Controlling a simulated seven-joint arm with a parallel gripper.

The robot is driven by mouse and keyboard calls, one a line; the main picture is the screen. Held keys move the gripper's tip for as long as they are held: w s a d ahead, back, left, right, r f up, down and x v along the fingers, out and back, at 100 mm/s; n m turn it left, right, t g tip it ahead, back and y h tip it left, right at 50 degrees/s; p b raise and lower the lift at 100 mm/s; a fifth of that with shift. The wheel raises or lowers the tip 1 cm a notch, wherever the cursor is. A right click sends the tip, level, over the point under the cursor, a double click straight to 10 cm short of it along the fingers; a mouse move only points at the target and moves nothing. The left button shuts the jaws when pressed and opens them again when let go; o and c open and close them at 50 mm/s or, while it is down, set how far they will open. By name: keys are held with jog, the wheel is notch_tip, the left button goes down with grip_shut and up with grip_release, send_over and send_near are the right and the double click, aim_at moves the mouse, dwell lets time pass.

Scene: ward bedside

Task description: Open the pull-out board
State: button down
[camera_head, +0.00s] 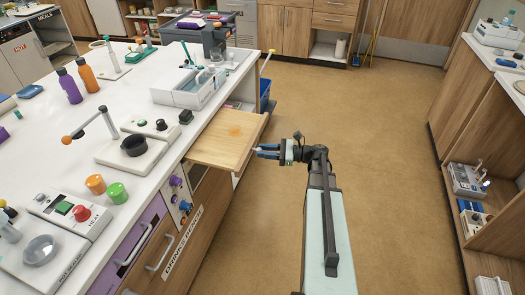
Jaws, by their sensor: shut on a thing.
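The pull-out board (218,148) is a light wooden panel sticking out from under the white counter top, over the floor. A faint orange mark shows on its upper face. My gripper (257,151) reaches in from the right and is shut on the board's outer front edge. The fingertips are small here, and the exact part of the edge they hold is hard to make out.
The white counter (135,75) carries a grey-white tray (190,88), bottles, coloured lids and small devices. Drawers with handles (160,253) lie below it. A blue bin (265,92) stands beyond the board. The brown floor (385,150) to the right is open, up to wooden shelves.

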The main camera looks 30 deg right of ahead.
jog(key=c, duration=0.9)
grip_release()
jog(key=shift+d, duration=0.1)
jog(key=v, duration=1.3)
jog(key=shift+s+d, duration=0.2)
